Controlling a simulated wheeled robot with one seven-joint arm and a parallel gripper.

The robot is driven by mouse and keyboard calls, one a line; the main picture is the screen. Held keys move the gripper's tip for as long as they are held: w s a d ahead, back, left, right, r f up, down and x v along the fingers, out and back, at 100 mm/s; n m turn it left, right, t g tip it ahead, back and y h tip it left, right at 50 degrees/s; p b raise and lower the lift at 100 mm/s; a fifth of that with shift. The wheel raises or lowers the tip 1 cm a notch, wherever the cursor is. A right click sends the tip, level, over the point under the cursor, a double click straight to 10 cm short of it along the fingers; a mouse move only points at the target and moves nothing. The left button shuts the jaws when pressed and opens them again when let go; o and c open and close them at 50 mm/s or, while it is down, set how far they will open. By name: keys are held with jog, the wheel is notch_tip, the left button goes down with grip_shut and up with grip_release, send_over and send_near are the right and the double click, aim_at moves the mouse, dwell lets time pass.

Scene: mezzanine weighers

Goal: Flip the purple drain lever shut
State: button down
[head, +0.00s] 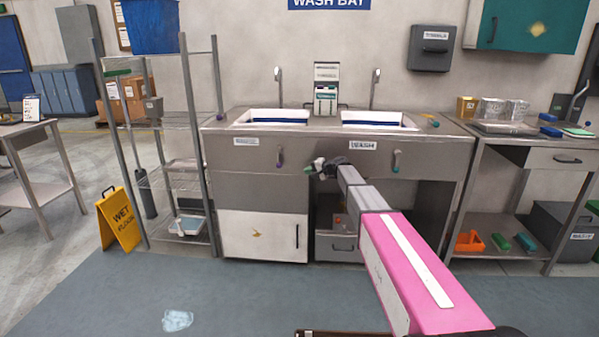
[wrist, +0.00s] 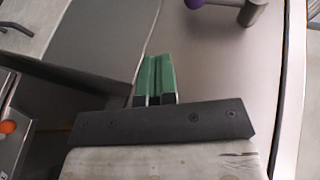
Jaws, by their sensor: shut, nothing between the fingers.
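The purple drain lever (head: 280,157) is on the front panel of the wash bench, under the left basin. In the head view it hangs roughly upright, with its purple knob at the lower end. In the wrist view the purple knob (wrist: 195,3) and its grey metal pivot (wrist: 252,10) show at the top edge, partly cut off. My gripper (head: 309,168) is just right of the lever in the head view, apart from it. Its green fingers (wrist: 156,78) are shut together and empty, in front of the bench panel.
A second lever (head: 396,161) is on the panel under the right basin, beyond my arm. A white cabinet door (head: 262,237) is below the purple lever, and an open bay is right of it. A wire rack (head: 190,180) and yellow wet floor sign (head: 119,219) stand left. A puddle (head: 177,320) lies in front.

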jog(key=shift+v, duration=0.85)
jog(key=shift+d+f, duration=0.1)
jog(key=shift+f, duration=0.05)
jog(key=s+d+f+n+g+h, duration=0.1)
jog(key=s+d+f+h, duration=0.3)
jog(key=s, duration=1.2)
jog(key=s+d+f+n+g+h, duration=0.1)
jog(key=s+d+f+g+h, duration=0.2)
jog(key=s+d+f, duration=0.3)
jog(key=s+d+f+n+g+h, duration=0.1)
jog(key=s+d+f+h, duration=0.4)
jog(key=s, duration=2.1)
jog(key=d+g, duration=0.1)
jog(key=d, duration=0.5)
jog(key=shift+s+d+f+n+h, duration=0.2)
jog(key=shift+d+f+n+h, duration=0.1)
jog(key=shift+n, duration=0.1)
